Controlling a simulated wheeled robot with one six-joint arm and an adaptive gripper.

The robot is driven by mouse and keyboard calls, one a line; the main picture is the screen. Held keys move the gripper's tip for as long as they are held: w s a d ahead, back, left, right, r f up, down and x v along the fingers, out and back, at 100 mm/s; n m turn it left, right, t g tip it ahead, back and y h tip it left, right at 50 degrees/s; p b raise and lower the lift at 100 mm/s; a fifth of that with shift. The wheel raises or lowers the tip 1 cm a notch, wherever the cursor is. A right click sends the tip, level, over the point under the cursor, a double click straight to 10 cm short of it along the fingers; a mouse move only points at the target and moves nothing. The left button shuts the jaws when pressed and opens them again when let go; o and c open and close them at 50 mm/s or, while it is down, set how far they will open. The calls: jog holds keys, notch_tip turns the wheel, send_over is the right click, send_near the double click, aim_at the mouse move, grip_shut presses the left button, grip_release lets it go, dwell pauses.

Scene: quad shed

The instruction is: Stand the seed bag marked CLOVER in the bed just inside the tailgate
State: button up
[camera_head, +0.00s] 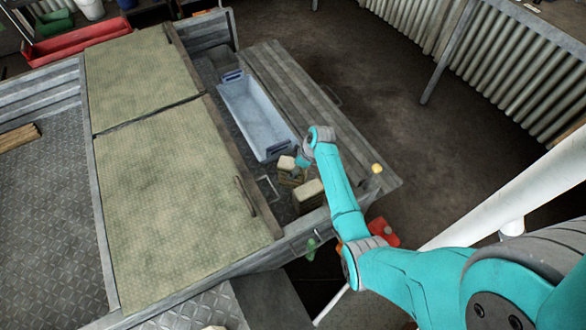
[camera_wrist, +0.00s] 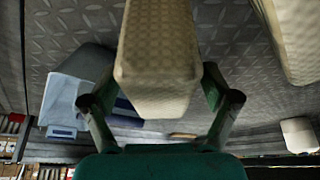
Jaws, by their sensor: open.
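Several pale cream seed bags stand in the bed near its front end. One bag (camera_head: 286,162) is beside my gripper (camera_head: 302,161), and a larger bag (camera_head: 309,189) is nearer the front edge. In the wrist view a cream bag (camera_wrist: 158,55) lies between the fingers of my gripper (camera_wrist: 158,80). The fingers are open, one on each side of it; I cannot tell whether they touch it. Another bag (camera_wrist: 292,35) is at the upper right, and a small pale one (camera_wrist: 299,134) is at the right. No CLOVER marking is readable. My wrist hides part of the bags.
A translucent blue bin (camera_head: 258,112) stands in the bed behind the bags; it also shows in the wrist view (camera_wrist: 72,88). Grey side panels (camera_head: 300,85) bound the bed. Two greenish lids (camera_head: 180,195) lie to the left. A red can (camera_head: 383,232) is outside, at the front right.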

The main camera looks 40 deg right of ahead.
jog(key=v, duration=1)
jog(key=shift+s+r, duration=0.15)
jog(key=shift+r, duration=0.1)
